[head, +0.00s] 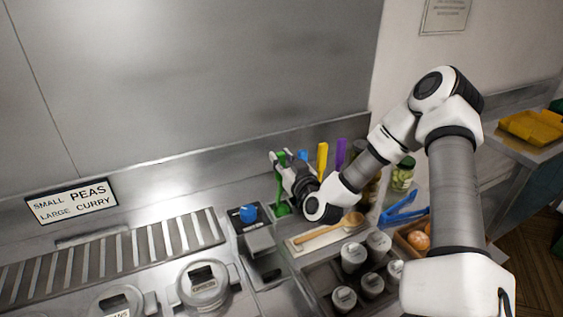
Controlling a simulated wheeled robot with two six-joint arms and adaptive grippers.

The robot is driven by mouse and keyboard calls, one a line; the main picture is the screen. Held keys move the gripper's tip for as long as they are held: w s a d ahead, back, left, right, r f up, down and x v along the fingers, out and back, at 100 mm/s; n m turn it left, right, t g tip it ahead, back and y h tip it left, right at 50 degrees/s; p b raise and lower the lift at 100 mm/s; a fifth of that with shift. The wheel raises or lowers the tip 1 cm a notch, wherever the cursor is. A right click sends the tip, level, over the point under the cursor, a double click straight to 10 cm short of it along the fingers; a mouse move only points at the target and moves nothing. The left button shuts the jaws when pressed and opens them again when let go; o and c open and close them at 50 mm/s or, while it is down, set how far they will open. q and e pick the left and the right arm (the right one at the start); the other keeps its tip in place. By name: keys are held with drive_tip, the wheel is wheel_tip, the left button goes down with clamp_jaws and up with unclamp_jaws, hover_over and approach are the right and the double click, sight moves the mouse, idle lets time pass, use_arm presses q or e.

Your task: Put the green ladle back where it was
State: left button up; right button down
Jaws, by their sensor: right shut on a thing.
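The green ladle (281,190) stands upright near the back wall of the range, its bowl end low and its handle up. My right gripper (279,164) is shut on the green ladle's handle, with the arm reaching in from the right. The gripper covers part of the ladle, and I cannot tell whether its lower end touches the surface. My left gripper does not show.
Blue, yellow (322,160) and purple (341,153) handles stand just right of the gripper. A wooden spoon (320,232) lies in front on a pale rest. Lidded pots (202,284), several shakers (354,256), blue tongs (402,208) and a pickle jar (403,175) crowd the counter.

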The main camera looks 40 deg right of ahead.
drive_tip(key=shift+s, duration=0.1)
drive_tip(key=shift+f, duration=0.15)
drive_tip(key=c, duration=0.9)
unclamp_jaws()
